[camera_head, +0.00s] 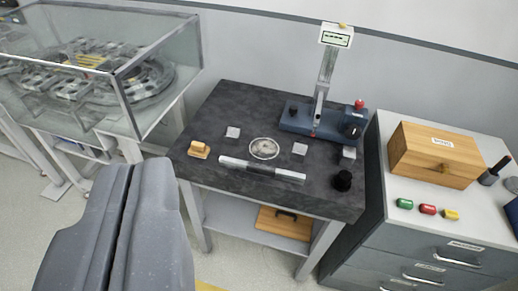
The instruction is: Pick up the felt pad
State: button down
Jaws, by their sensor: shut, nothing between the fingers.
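My gripper (131,168) shows large at the lower left, its two grey fingers shut together with nothing between them. It is in front and to the left of a dark stone-topped table (225,105), apart from everything on it. I cannot tell for sure which thing is the felt pad.
A long grey-and-white bar (262,170) lies near the table's front, with a black knob (343,180) to its right. A blue gauge stand (317,120) rises at the back. A glass case (130,75) is at left; a drawer cabinet (400,222) with a wooden box (437,153) is at right.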

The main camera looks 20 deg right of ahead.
aim_at(199, 150)
jog(key=u, duration=0.45)
jog(key=i, duration=1.6)
jog(key=z, duration=0.35)
